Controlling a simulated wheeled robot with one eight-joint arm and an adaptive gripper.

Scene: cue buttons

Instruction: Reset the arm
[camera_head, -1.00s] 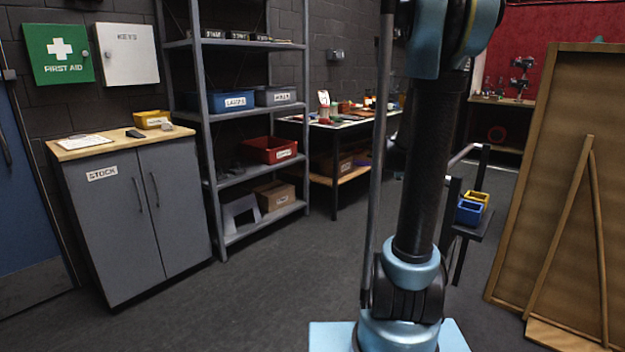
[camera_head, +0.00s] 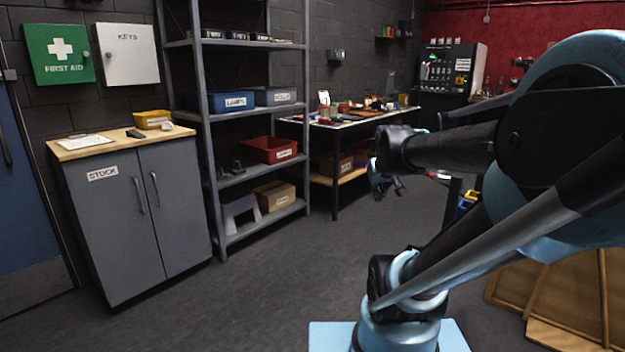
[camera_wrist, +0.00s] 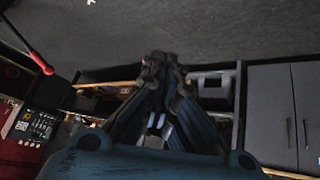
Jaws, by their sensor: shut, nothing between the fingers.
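My arm crosses the right half of the head view, folded at its blue elbow and reaching back toward the middle. My gripper (camera_head: 398,188) shows small and partly hidden behind the dark forearm, in front of the workbench. In the wrist view my gripper (camera_wrist: 165,62) has its fingers drawn together, with nothing held between them.
A grey stock cabinet (camera_head: 140,225) and a metal shelf (camera_head: 262,178) with bins stand at the left. A workbench (camera_head: 335,185) and a control panel (camera_head: 450,75) are behind. A wooden board (camera_head: 560,295) leans at the right. The floor (camera_head: 270,290) in the middle is clear.

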